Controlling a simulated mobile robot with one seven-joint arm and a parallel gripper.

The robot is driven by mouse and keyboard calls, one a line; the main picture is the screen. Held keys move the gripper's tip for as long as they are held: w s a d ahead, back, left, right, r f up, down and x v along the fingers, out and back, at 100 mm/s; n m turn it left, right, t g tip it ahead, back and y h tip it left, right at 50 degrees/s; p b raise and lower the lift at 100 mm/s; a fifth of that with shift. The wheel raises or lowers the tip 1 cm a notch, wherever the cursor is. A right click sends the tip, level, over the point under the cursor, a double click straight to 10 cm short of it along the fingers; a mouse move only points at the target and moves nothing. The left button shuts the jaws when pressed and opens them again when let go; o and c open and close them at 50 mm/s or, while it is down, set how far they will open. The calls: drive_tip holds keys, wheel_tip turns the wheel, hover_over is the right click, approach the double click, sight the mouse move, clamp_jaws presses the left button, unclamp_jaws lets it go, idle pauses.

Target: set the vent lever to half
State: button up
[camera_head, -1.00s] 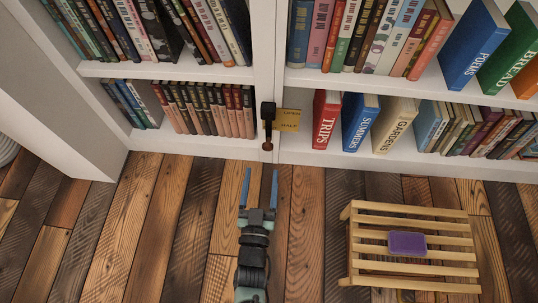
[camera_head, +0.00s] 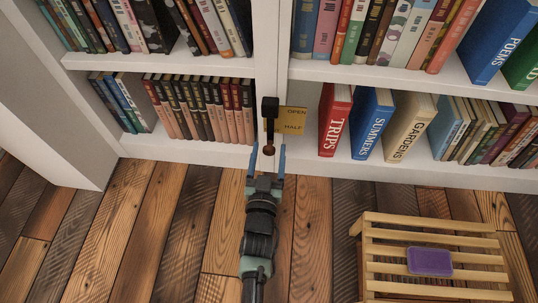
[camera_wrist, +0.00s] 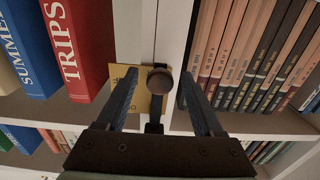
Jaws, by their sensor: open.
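The vent lever (camera_head: 269,125) is a dark handle with a brown round knob, hanging down on the white upright between two shelf bays. Behind it is a yellow plate (camera_head: 292,120) marked OPEN and, lower, HALF. The knob is near the HALF mark's height. My gripper (camera_head: 267,160) is open, with its two blue fingers just below and either side of the knob. In the wrist view the lever knob (camera_wrist: 159,81) shows between the spread fingers (camera_wrist: 163,105); I cannot tell whether either touches it. The plate (camera_wrist: 140,92) is partly hidden there by a finger.
Bookshelves flank the lever, with TRIPS (camera_head: 335,120), SUMMERS (camera_head: 371,124) and GARDENS (camera_head: 408,128) books to the right. A slatted wooden stool (camera_head: 385,250) with a purple item (camera_head: 430,261) stands at lower right. The plank floor (camera_head: 150,235) at left is clear.

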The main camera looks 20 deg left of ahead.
drive_tip(key=shift+w+a, duration=0.1)
drive_tip(key=shift+w, duration=0.3)
clamp_jaws()
idle(1.3)
